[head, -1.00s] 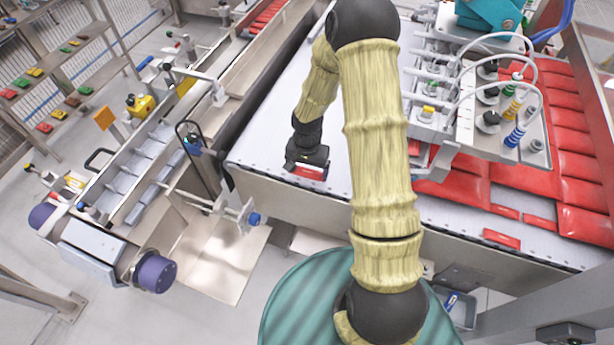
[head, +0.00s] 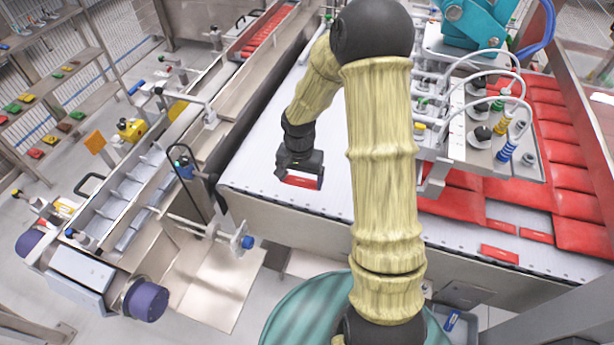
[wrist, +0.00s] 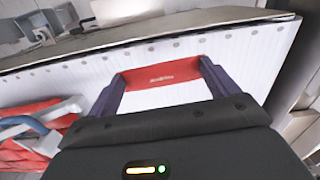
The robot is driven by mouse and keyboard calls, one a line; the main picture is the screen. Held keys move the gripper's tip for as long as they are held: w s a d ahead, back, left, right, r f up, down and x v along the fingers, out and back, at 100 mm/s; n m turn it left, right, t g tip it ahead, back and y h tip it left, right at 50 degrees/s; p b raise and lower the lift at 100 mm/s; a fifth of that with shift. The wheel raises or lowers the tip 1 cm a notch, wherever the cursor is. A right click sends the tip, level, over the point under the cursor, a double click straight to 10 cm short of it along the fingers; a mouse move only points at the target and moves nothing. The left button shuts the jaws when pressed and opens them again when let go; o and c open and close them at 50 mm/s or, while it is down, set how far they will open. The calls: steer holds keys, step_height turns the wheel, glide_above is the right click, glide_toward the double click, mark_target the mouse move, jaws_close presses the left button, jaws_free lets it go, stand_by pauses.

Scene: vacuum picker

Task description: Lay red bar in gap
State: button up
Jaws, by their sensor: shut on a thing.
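My gripper (head: 300,177) is shut on a red bar (head: 303,182) over the left front part of the white belt (head: 262,180). In the wrist view the red bar (wrist: 160,77) lies crosswise between my two dark fingers, its ends at the fingertips. White belt surface shows behind it; I cannot tell how high the bar is above it. On the right of the belt lie many red bars (head: 570,150) in rows. A bare grey patch (head: 515,212) shows as a gap among them, with a few small red bars (head: 500,254) near it. My gripper is well left of that gap.
A vacuum picker head (head: 490,140) with hoses and suction cups hangs over the right part of the belt. A narrow channelled conveyor (head: 130,200) stands to the left. The belt around my gripper is clear. My arm hides the belt's middle.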

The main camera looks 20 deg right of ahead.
steer(key=shift+f+n+p, duration=0.2)
steer(key=shift+n+p, duration=0.2)
steer(key=shift+p, duration=0.25)
steer(key=f+n+p, duration=0.5)
steer(key=shift+w+f+p, duration=0.15)
steer(key=shift+w+p, duration=0.05)
steer(key=shift+p, duration=0.2)
steer(key=shift+f+n, duration=0.3)
steer(key=shift+n, duration=0.1)
